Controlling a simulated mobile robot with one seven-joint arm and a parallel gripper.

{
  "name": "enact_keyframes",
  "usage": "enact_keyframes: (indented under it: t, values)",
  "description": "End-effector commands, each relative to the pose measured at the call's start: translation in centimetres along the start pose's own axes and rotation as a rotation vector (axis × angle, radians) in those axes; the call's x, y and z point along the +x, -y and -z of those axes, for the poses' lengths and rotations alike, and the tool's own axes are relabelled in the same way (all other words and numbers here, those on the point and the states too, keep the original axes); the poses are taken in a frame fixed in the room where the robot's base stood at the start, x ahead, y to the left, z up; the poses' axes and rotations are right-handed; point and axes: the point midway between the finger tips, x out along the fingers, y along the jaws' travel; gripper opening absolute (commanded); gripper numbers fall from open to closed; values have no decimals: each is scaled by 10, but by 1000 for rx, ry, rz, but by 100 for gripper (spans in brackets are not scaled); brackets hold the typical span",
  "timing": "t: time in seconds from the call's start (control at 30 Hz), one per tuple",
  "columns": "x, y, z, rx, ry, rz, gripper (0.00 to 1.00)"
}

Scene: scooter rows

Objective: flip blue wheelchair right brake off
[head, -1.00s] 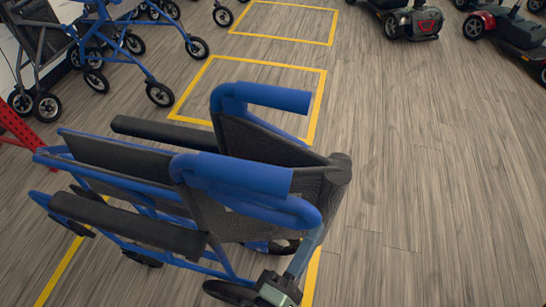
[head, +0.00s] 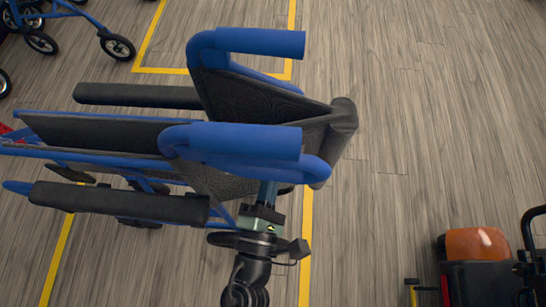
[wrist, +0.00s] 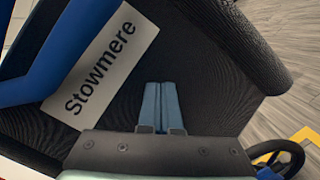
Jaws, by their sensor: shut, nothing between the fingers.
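The blue wheelchair (head: 125,138) stands in the middle of the head view, with black armrests, a black back and blue push handles. My gripper (head: 267,188) reaches in from below in that view, and its fingertips are partly hidden under the near push handle (head: 245,140). In the wrist view my gripper (wrist: 160,106) is shut and empty, its fingers in front of the chair's black fabric (wrist: 200,65) with a "Stowmere" label (wrist: 103,62). I cannot tell whether they touch it. I cannot make out the right brake in either view.
A blue walker frame (head: 85,22) stands at the upper left. Yellow floor lines (head: 306,235) run around the wheelchair.

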Motion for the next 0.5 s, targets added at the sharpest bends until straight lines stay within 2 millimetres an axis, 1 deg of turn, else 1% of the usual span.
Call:
enact_keyframes:
  t: [0.03,0.2,0.33,0.5]
  values:
    - [11,-1,-1,2,4,-1,0]
    - [40,-1,-1,2,4,0,0]
    - [57,-1,-1,1,2,0,0]
    - [68,0,0,0,0,1,0]
